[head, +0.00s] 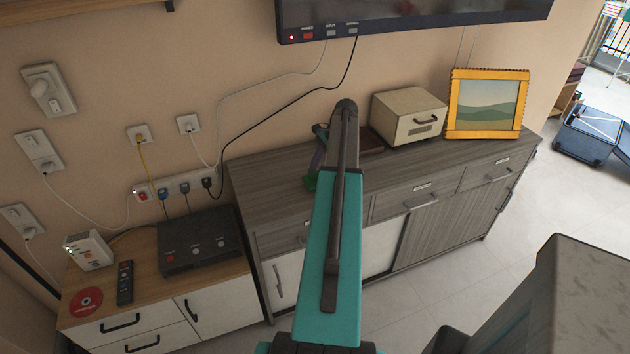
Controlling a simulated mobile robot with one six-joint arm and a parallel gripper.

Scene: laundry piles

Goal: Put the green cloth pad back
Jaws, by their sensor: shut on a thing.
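My arm reaches up the middle of the head view and hides most of its own end. My gripper (316,165) shows only as a small part at the left edge of the arm, over the left part of the grey wooden sideboard (270,174). A small green piece, the green cloth pad (310,183), shows at its tip. My gripper is shut on the pad. Most of the pad is hidden behind the arm. I cannot tell whether it touches the sideboard top.
A dark brown flat thing (369,141), partly hidden, a cream box (409,115) and a yellow-framed picture (487,104) stand on the sideboard. A lower cabinet (150,286) at left holds a black box (198,242), a remote (125,282) and a router (89,250). Cables hang on the wall.

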